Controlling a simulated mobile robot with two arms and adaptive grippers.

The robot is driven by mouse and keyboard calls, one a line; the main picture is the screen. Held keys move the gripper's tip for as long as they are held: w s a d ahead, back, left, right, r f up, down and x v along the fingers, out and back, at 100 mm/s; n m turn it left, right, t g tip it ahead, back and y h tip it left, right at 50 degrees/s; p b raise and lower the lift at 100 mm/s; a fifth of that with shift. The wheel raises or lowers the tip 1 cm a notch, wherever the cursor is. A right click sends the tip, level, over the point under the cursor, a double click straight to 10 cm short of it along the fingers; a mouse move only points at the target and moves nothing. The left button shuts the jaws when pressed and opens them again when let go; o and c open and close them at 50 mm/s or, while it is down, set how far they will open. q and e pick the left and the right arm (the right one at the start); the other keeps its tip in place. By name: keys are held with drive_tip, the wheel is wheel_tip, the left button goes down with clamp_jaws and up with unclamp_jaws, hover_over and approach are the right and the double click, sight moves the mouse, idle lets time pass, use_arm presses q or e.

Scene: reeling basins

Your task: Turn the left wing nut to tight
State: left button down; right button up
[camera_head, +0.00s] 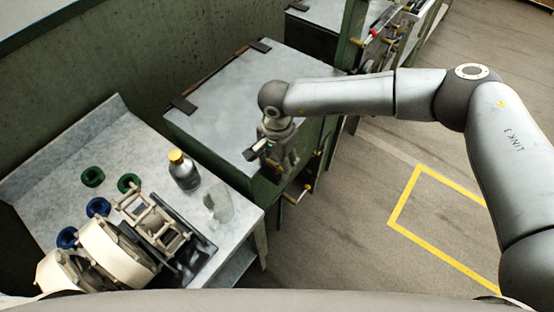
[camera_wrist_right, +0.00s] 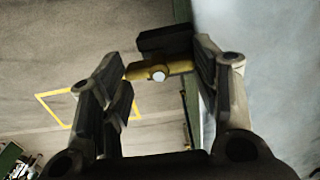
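My right gripper (camera_head: 284,164) hangs at the front edge of the grey-lidded green basin (camera_head: 250,95) in the head view. In the right wrist view the right gripper (camera_wrist_right: 158,72) is open, with its two fingers spread. A brass wing nut (camera_wrist_right: 158,70) with a pale round centre shows between the fingertips. I cannot tell whether either finger touches it. A dark block (camera_wrist_right: 165,39) sits just beyond it. In the head view the gripper hides this spot, so I cannot tell which wing nut it is. My left gripper is not in view.
A grey bench (camera_head: 135,135) at the left holds a dark bottle with a yellow cap (camera_head: 184,172), a clear glass (camera_head: 218,203), blue and green rings and a cream machine (camera_head: 115,245). Brass fittings (camera_head: 305,193) stick out below the gripper. Open floor with yellow lines lies right.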

sight(277, 165)
drive_tip(key=c, duration=0.3)
drive_tip(key=shift+f+b, duration=0.1)
drive_tip(key=shift+b, duration=0.35)
drive_tip(key=m+b, duration=0.7)
drive_tip(key=b, duration=0.2)
drive_tip(key=m+b, duration=0.7)
drive_tip(key=b, duration=0.3)
drive_tip(key=shift+s+f+m+b, duration=0.15)
drive_tip(key=shift+s+m+b, duration=0.05)
drive_tip(key=shift+m+b, duration=0.1)
drive_tip(key=shift+r+m+b, duration=0.25)
drive_tip(key=shift+m+b, duration=1.25)
drive_tip(key=shift+m, duration=0.2)
drive_tip(key=o, duration=1)
wheel_tip(277, 165, up, 12)
drive_tip(key=shift+r, duration=0.1)
